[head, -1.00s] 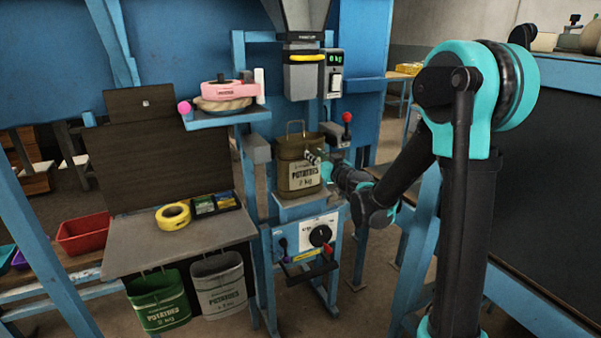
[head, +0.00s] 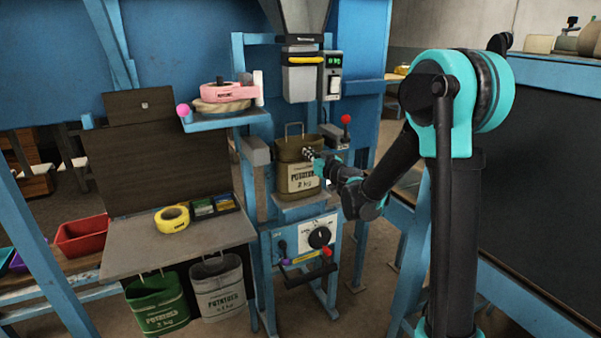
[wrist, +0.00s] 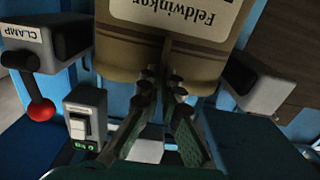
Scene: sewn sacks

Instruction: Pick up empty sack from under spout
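My gripper (head: 309,153) is at the sack's upper right front. Whether the tips touch the cloth is hard to tell.
A red-knobbed clamp lever (wrist: 40,108) and a switch box (wrist: 85,115) are close beside the gripper. A shelf with a pink-topped item (head: 222,92) is left of the spout. A table with yellow tape (head: 172,219) stands left; green (head: 158,303) and grey (head: 219,287) sacks hang from it.

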